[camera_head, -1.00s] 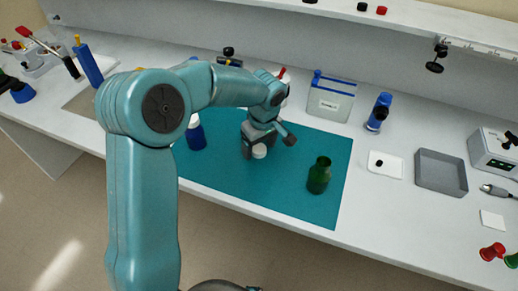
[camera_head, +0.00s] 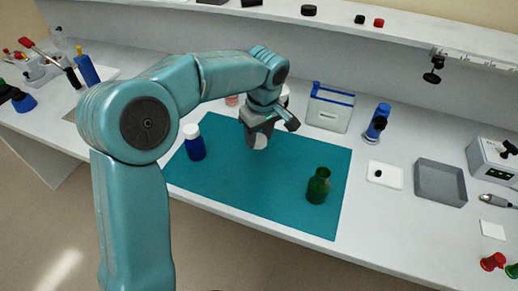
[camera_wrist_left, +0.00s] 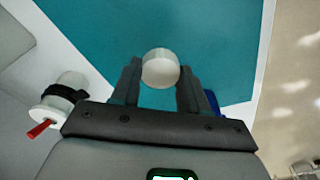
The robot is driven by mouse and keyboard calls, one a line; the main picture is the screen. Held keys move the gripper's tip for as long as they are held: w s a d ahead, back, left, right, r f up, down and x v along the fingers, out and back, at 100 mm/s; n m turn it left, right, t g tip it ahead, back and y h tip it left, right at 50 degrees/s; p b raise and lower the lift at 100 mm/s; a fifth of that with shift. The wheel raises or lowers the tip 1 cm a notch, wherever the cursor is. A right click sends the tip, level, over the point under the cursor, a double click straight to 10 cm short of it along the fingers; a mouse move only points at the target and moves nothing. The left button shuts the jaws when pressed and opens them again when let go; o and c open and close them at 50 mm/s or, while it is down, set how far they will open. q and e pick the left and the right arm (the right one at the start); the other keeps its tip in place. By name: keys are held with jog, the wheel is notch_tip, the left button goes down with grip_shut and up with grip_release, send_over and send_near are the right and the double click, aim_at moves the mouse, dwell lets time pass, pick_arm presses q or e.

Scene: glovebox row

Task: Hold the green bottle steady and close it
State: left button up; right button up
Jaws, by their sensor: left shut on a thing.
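The green bottle (camera_head: 318,186) stands upright and open-topped on the right part of the teal mat (camera_head: 225,182). My left gripper (camera_head: 259,137) is over the mat's back middle, to the left of the green bottle and apart from it. It is shut on a white cap (camera_head: 258,141), which also shows between the fingers in the left wrist view (camera_wrist_left: 160,68). The cap appears to be held above the mat. My right gripper is not in view.
A blue bottle with a white cap (camera_head: 194,143) stands on the mat's left part. A clear box with a blue rim (camera_head: 330,108), a blue-topped item (camera_head: 377,122), a white pad (camera_head: 385,175) and a grey tray (camera_head: 440,183) lie behind and right. The mat between gripper and green bottle is clear.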

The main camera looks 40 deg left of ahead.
aim_at(259, 139)
pick_arm(q)
notch_tip(259, 139, up, 12)
jog(key=p, duration=0.1)
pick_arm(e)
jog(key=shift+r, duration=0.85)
pick_arm(q)
jog(key=shift+f, duration=0.1)
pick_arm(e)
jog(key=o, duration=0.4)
